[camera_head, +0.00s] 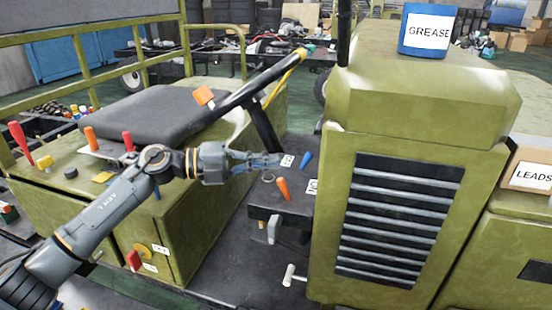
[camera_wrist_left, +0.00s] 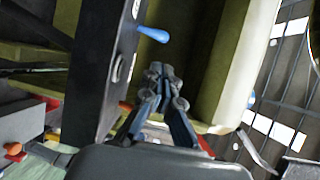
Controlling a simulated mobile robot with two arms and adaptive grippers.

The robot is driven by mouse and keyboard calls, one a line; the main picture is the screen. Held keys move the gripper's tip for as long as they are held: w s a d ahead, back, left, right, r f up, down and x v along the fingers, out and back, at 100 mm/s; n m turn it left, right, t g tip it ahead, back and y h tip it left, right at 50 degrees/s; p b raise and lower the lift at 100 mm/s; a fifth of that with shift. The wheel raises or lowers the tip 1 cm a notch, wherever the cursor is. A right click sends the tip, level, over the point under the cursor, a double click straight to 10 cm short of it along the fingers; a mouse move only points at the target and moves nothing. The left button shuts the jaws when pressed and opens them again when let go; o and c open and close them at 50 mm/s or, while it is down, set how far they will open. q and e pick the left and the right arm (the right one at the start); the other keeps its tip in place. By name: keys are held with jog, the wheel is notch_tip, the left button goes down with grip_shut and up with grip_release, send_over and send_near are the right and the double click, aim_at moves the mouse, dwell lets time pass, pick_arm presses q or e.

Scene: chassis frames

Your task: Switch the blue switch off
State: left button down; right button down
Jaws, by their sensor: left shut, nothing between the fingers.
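The blue switch (camera_head: 305,160) is a small blue lever on the dark panel (camera_head: 262,205) beside the green machine housing. It tilts up and to the right in the head view. A blue lever (camera_wrist_left: 153,34) also shows in the left wrist view, just above and left of my fingertips. My left gripper (camera_head: 279,160) is shut and empty, its tips a little left of the blue switch in the head view. In the left wrist view my left gripper (camera_wrist_left: 160,72) has its fingers together, apart from the lever. My right gripper is not in view.
An orange lever (camera_head: 283,188) stands on the same panel, close below the blue one. A steering wheel (camera_head: 265,80) and seat (camera_head: 150,115) are behind my arm. The green housing (camera_head: 330,220) rises right of the panel. A blue GREASE can (camera_head: 427,32) stands on top.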

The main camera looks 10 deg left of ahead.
aim_at(306, 161)
pick_arm(q)
jog(key=p+x, duration=0.2)
jog(key=x, duration=0.5)
jog(key=shift+d, duration=0.1)
jog(key=shift+w+d+f, duration=0.1)
jog(key=shift+w+d, duration=0.05)
jog(key=shift+d, duration=0.25)
jog(key=shift+a, duration=0.15)
